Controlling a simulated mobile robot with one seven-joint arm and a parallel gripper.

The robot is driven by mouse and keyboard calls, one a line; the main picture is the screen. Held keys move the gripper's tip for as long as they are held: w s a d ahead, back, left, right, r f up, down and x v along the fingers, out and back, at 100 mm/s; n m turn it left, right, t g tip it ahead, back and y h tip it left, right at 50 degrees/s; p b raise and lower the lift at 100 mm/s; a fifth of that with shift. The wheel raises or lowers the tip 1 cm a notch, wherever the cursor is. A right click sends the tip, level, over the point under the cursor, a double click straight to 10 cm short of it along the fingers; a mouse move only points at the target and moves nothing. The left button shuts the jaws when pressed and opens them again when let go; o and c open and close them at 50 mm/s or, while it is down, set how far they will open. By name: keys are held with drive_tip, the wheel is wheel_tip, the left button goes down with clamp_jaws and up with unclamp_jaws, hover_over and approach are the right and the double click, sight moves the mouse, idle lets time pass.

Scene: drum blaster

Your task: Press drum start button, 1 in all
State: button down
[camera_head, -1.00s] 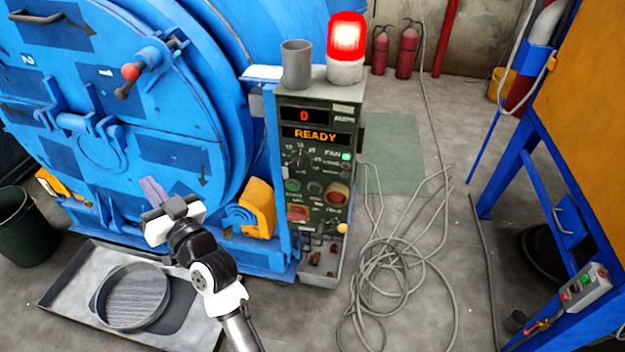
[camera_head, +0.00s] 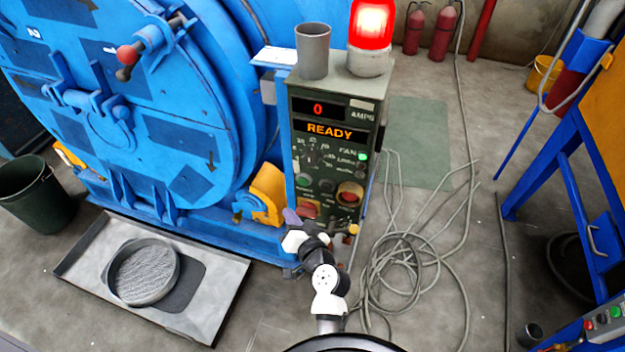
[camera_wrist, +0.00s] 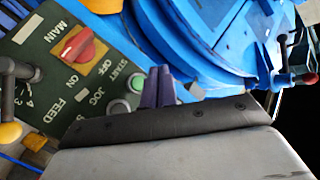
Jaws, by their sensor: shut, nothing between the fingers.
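The control panel (camera_head: 333,160) stands right of the blue drum, its display reading READY. The green button by the START label (camera_wrist: 137,83) is in the wrist view, at the edge of my fingers; it also shows in the head view (camera_head: 304,180). My gripper (camera_head: 291,216) is shut and empty, in front of the lower left of the panel, below the green button in the picture. Its purple fingers (camera_wrist: 158,86) show together in the wrist view, right beside the green button. I cannot tell whether they touch the panel.
A red main switch (camera_wrist: 78,47) and a JOG button (camera_wrist: 118,106) sit near the green one. A red lamp (camera_head: 371,25) and grey cup (camera_head: 313,50) stand on the panel. A tray (camera_head: 215,290) and coiled cable (camera_head: 400,280) lie on the floor.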

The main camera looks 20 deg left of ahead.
sight(303, 181)
drive_tip(key=shift+s+f, duration=0.3)
drive_tip(key=shift+s, duration=0.15)
drive_tip(key=shift+w, duration=0.1)
drive_tip(key=w, duration=0.8)
drive_tip(key=shift+w+r+b, duration=0.3)
drive_tip(key=shift+b, duration=0.1)
idle(1.5)
drive_tip(key=shift+w+b, duration=0.3)
drive_tip(key=shift+w, duration=0.1)
